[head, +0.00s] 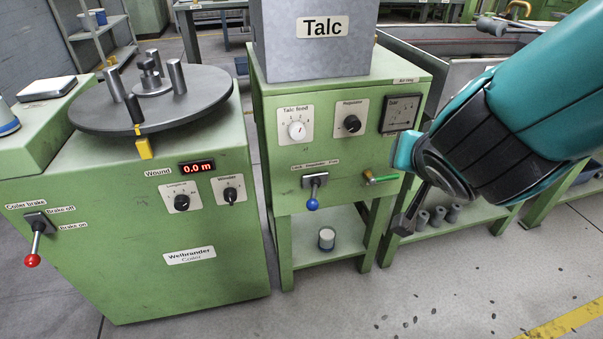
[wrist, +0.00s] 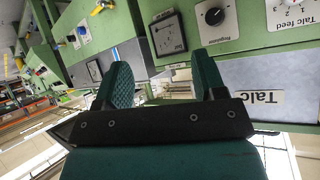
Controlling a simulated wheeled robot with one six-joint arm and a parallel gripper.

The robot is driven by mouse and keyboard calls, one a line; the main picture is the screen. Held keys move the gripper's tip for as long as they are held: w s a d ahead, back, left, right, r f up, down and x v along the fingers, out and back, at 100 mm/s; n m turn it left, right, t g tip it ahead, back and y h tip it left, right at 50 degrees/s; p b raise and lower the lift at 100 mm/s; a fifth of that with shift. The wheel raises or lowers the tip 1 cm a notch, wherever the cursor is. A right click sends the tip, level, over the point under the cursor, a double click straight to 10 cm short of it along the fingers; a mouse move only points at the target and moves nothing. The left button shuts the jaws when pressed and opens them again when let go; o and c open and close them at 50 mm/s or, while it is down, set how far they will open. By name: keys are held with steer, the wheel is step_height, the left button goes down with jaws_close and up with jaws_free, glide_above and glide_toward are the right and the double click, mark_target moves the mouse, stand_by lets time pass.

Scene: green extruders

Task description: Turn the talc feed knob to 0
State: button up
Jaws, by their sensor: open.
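The talc feed knob (head: 296,130) is a white round knob on a white plate labelled "Talc feed", on the front of the green middle machine. Its red mark points up and to the right; the exact number is too small to read. In the wrist view, which is upside down, the knob (wrist: 291,5) is cut off at the top right corner. My gripper (wrist: 162,80) is open and empty, with its two teal fingers apart. In the head view it is at the right of the machine front, apart from the knob.
A black regulator knob (head: 351,124) and a square gauge (head: 401,114) lie between the talc knob and my arm. A blue-tipped lever (head: 313,195) hangs below the knob. A grey talc hopper (head: 316,58) stands on top. The coiler (head: 150,215) is at left.

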steer(key=w+a+f+n+t+y+b, duration=0.1)
steer(key=w+a+f+t+y+b, duration=0.1)
steer(key=a+f+t+b, duration=0.3)
steer(key=n+t+y+b, duration=0.1)
steer(key=n+y+b, duration=0.3)
steer(key=y+b, duration=0.1)
glide_toward(299, 133)
steer(key=p+x, duration=0.9)
steer(key=p, duration=0.9)
steer(key=shift+w, duration=0.1)
steer(key=c, duration=0.9)
